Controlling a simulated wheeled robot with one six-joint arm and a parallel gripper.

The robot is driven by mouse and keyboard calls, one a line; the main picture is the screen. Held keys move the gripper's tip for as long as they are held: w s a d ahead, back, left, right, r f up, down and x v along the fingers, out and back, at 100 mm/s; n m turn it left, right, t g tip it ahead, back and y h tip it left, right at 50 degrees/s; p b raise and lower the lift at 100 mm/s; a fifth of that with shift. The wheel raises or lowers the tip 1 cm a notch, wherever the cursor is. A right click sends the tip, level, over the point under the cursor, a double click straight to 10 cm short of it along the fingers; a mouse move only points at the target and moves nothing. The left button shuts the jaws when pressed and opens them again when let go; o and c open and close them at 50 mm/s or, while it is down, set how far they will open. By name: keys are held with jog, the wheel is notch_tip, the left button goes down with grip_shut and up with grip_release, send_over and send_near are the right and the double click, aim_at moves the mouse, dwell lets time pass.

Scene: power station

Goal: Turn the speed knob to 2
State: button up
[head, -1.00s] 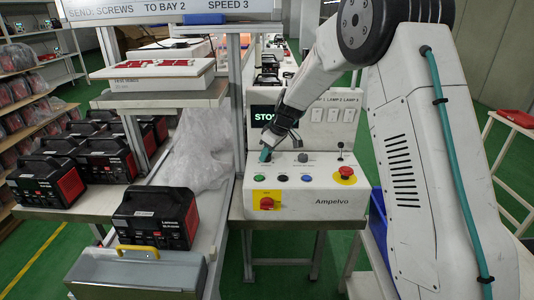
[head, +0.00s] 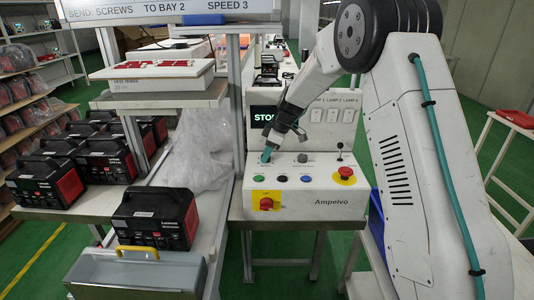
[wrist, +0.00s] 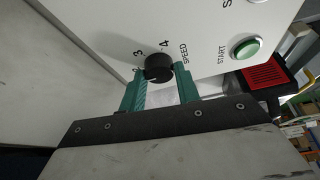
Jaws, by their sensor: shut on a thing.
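The dark round speed knob (wrist: 158,67) sits on the white control panel (wrist: 95,25), beside the printed word SPEED. The numerals 2, 3 and 4 show around it. A small light mark shows on its lower edge, but I cannot tell which numeral it points to. My gripper (wrist: 160,76) has its two teal fingers on either side of the knob, shut on it. In the head view my gripper (head: 267,155) is at the left top of the sloped panel and hides the knob.
The green START button (wrist: 246,48) is close to the knob. The panel also has a grey knob (head: 303,158), a blue button (head: 306,179), a red emergency stop (head: 345,172) and a red switch (head: 266,203). A screen (head: 263,115) stands behind. A metal post (head: 238,110) rises at the left.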

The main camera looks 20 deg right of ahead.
jog(key=o, duration=1)
jog(key=shift+d, duration=0.1)
jog(key=shift+c, duration=0.2)
jog(key=v, duration=0.7)
jog(key=shift+s+r, duration=0.15)
jog(key=shift+r, duration=0.2)
jog(key=shift+d, duration=0.1)
